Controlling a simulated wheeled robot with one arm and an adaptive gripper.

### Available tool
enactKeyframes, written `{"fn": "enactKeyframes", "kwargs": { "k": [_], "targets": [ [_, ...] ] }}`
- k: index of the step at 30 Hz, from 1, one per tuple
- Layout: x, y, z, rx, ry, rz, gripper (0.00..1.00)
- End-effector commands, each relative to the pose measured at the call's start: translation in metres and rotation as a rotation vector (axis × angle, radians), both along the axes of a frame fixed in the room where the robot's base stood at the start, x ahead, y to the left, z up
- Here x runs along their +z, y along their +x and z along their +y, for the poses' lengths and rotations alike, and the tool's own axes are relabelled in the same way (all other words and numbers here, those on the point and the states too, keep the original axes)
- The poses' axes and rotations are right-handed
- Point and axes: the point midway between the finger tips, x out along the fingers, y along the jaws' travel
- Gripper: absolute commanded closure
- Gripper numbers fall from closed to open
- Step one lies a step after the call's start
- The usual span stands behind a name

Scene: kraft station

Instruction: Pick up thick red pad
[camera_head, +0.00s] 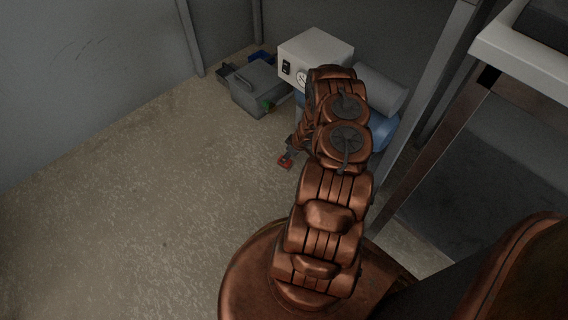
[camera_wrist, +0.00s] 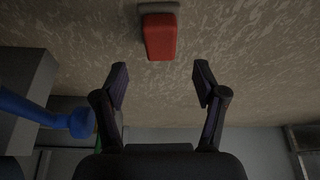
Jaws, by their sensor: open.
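The thick red pad (camera_wrist: 160,38) lies on the floor in the wrist view, at the top middle, against a grey-brown piece (camera_wrist: 158,8). In the head view the red pad (camera_head: 285,162) shows as a small red patch beside the end of my arm. My gripper (camera_wrist: 160,84) is open and empty, its two dark fingers spread apart. The pad lies beyond the fingertips, roughly in line with the gap between them, not touching either finger. In the head view my gripper (camera_head: 290,151) is small and partly hidden by my arm.
A grey toolbox (camera_head: 258,88) and a white box with a gauge (camera_head: 315,55) stand by the back wall. A grey cylinder (camera_head: 380,88) and a blue tank sit right of them, partly behind my arm. A metal frame (camera_head: 430,110) stands at right. The floor at left is clear.

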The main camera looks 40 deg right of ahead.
Motion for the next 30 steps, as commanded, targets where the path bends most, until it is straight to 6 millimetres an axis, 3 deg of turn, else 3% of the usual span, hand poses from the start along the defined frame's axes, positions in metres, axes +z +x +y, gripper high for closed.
{"fn": "enactKeyframes", "kwargs": {
  "k": [16,26,30],
  "targets": [
    [-0.057,0.015,0.003,0.000,-0.001,-0.001,0.29],
    [-0.061,0.017,0.002,-0.003,-0.002,-0.001,0.29],
    [-0.061,0.017,0.003,-0.003,-0.002,-0.001,0.41]
  ]
}}
